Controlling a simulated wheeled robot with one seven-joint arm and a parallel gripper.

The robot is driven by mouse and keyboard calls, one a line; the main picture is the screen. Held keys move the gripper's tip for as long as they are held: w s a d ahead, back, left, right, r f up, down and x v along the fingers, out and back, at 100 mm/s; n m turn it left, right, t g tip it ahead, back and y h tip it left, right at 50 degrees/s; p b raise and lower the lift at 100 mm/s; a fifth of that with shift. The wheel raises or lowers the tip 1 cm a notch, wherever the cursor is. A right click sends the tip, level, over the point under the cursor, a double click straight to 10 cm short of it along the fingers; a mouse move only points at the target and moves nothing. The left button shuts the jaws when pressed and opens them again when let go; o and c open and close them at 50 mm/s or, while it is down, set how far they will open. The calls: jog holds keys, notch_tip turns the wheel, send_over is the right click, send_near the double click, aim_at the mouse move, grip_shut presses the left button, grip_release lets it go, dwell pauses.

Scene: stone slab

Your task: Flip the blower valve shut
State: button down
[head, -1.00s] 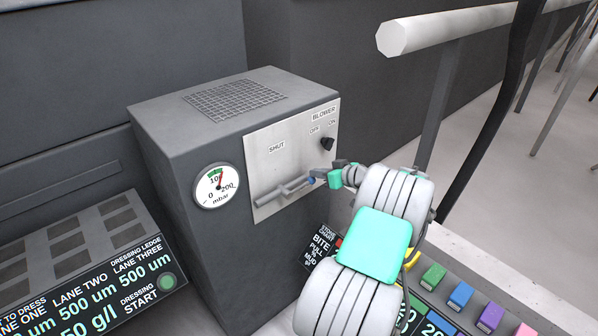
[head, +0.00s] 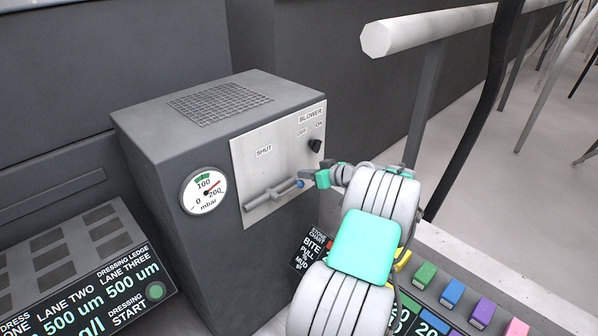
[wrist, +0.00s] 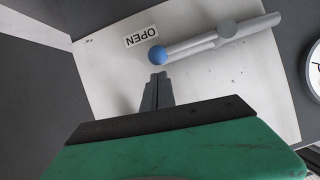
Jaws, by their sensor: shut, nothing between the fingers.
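The blower valve is a grey lever (head: 270,193) on the steel panel (head: 250,170) of the dark box, with a blue ball (head: 300,183) at its right end. The lever lies across the panel, its ball beside the OPEN label (wrist: 142,37) in the wrist view. The SHUT label (head: 264,150) is higher on the panel. My gripper (wrist: 158,78) is shut and empty, its fingertips just short of the blue ball (wrist: 157,55) in the wrist view. In the head view, my gripper (head: 306,175) is close beside the ball; I cannot tell whether they touch.
A black BLOWER knob (head: 314,145) with OFF and ON marks sits above the ball. A pressure gauge (head: 203,190) is left of the panel, its needle between 100 and 200. A white rail (head: 440,32) runs behind at right. Coloured blocks (head: 452,293) lie lower right.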

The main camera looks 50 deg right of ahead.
jog(key=s+d+r, duration=0.1)
jog(key=s+r, duration=0.6)
jog(key=s, duration=0.1)
jog(key=shift+s, duration=0.3)
jog(key=shift+r, duration=0.1)
